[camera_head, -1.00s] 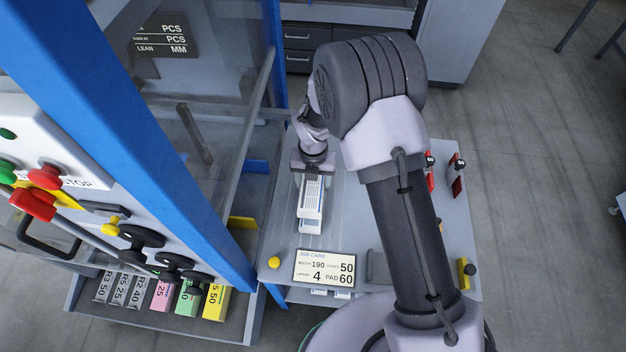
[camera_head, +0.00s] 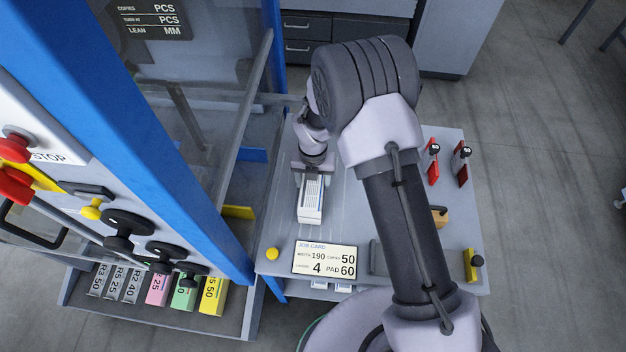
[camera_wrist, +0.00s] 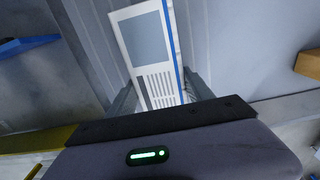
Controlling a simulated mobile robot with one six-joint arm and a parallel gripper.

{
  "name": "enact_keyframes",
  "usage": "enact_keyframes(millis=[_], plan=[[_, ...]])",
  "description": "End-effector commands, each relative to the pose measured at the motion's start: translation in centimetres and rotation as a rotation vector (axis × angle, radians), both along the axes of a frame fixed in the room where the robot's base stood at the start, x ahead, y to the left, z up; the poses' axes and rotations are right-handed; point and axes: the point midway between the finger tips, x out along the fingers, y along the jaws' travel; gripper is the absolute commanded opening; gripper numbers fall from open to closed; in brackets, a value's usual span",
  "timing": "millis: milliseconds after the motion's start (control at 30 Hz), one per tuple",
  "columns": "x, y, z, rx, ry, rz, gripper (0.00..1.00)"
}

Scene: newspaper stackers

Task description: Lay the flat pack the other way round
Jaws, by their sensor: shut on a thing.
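The flat pack (camera_head: 311,203) is a white slab with a striped printed face and a blue line along one edge. It lies over the grey table (camera_head: 345,210), left of my arm. In the wrist view the pack (camera_wrist: 150,50) points away from my gripper (camera_wrist: 160,100), with a grey panel at its far end and striped print near the jaws. The dark fingers stand on both sides of its near end, shut on it. In the head view my gripper (camera_head: 312,172) is at the pack's far end. I cannot tell whether the pack touches the table.
A job card (camera_head: 325,260) and a yellow knob (camera_head: 272,254) are at the table's front. Red-handled clamps (camera_head: 433,165) stand at the right. A blue machine post (camera_head: 150,150) rises at the left. A tray of coloured blocks (camera_head: 158,290) is at lower left.

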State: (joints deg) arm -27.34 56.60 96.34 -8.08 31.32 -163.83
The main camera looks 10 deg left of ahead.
Motion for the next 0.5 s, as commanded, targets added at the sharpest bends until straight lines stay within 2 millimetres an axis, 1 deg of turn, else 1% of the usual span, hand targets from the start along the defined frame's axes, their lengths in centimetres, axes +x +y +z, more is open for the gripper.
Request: enact_keyframes(millis=[267, 300, 367, 400, 433, 500], plan=[[0.03, 0.01, -0.62, 0.000, -0.001, 0.000, 0.00], [0.03, 0.01, -0.64, 0.000, -0.001, 0.000, 0.62], [0.03, 0.01, -0.58, 0.000, -0.001, 0.000, 0.74], [0.02, 0.01, -0.58, 0.000, -0.001, 0.000, 0.81], [0.02, 0.01, -0.58, 0.000, -0.001, 0.000, 0.85], [0.02, 0.01, -0.58, 0.000, 0.000, 0.000, 0.85]])
